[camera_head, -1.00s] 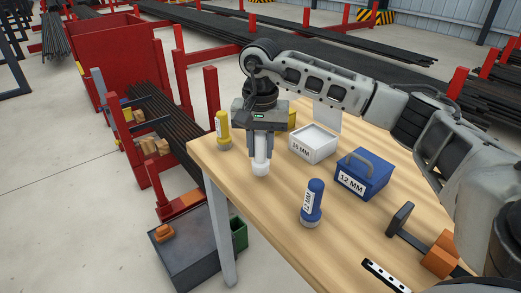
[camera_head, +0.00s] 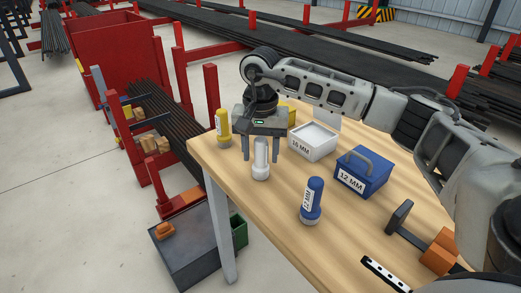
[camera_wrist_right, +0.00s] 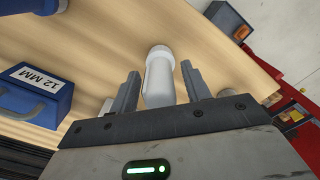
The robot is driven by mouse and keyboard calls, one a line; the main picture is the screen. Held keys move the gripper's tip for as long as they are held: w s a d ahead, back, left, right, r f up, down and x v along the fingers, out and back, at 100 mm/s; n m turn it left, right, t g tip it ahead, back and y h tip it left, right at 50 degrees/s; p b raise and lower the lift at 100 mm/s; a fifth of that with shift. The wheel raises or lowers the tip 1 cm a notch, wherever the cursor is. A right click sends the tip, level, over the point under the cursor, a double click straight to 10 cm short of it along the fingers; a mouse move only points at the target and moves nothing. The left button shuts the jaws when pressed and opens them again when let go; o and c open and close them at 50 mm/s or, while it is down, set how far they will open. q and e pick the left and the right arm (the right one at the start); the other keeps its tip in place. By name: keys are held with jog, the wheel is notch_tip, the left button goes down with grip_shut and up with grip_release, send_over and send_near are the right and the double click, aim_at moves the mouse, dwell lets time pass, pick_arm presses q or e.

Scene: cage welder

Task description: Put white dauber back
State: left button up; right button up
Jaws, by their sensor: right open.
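The white dauber (camera_head: 261,160) stands upright on the wooden table, toward its left edge in the head view. In the right wrist view the white dauber (camera_wrist_right: 160,75) is between the two fingers, with a gap on each side. My right gripper (camera_head: 261,158) is open and points down around the dauber from above. Its fingers also show in the right wrist view (camera_wrist_right: 160,88). My left gripper is not in view.
A yellow dauber (camera_head: 223,130) and a blue dauber (camera_head: 312,200) stand on the table (camera_head: 265,205). Behind are a white 16 MM box (camera_head: 313,143) and a blue 12 MM box (camera_head: 360,175). A hammer-like tool (camera_head: 405,225) lies front right.

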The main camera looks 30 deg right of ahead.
notch_tip(320, 180, up, 12)
jog(key=shift+r+b, duration=0.1)
jog(key=shift+b, duration=0.35)
jog(key=shift+r, duration=0.1)
